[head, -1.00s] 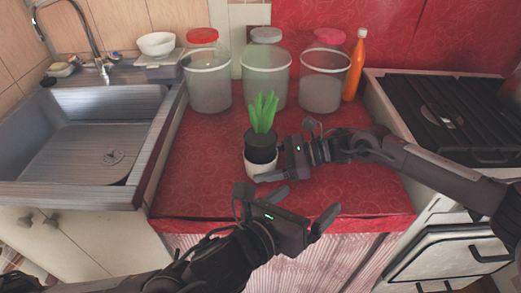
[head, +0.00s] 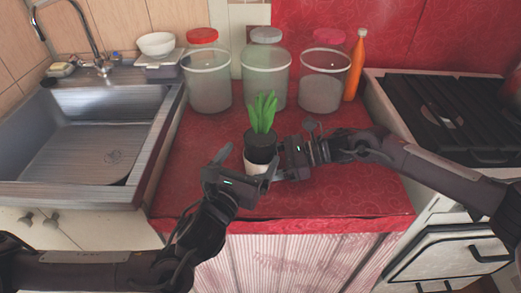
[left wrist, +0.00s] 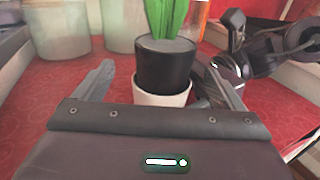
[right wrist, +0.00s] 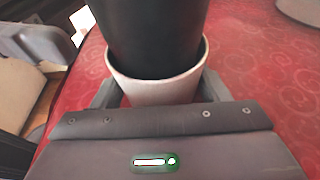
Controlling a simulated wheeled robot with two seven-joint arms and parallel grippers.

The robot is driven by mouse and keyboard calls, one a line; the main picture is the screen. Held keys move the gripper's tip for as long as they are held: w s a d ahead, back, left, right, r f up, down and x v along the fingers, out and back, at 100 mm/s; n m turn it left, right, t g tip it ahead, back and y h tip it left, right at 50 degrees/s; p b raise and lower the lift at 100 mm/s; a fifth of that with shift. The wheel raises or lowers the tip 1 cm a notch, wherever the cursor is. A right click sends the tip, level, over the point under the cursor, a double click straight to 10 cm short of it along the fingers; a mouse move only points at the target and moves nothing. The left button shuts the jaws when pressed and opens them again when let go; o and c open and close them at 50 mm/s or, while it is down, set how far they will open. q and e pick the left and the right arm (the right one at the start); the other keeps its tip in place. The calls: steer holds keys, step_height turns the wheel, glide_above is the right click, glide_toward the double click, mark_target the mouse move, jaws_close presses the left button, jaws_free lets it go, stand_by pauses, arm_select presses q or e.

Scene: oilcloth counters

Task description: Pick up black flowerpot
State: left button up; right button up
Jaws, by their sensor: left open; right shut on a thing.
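The black flowerpot (head: 260,148) holds a green spiky plant (head: 262,112) and sits inside a white outer pot (head: 254,167) on the red counter. My right gripper (head: 280,160) is shut on the white outer pot; in the right wrist view its fingers flank the white pot (right wrist: 155,92), below the black pot (right wrist: 150,35). My left gripper (head: 240,164) is open in front of the pots. In the left wrist view its fingers (left wrist: 160,80) lie left and right of the black pot (left wrist: 165,68); I cannot tell whether they touch it.
Three lidded clear jars (head: 207,85) (head: 265,80) (head: 324,85) and an orange bottle (head: 355,65) stand at the back of the red counter (head: 340,200). A sink (head: 90,145) is at left and a black-topped stove (head: 445,115) at right. The counter's right front is clear.

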mark_target(260, 144)
arm_select(q)
steer(key=x, duration=0.5)
steer(key=shift+w+d+f, duration=0.15)
steer(key=shift+w+d, duration=0.1)
steer(key=shift+d, duration=0.1)
steer(key=shift+c, duration=0.2)
steer(key=c, duration=1.2)
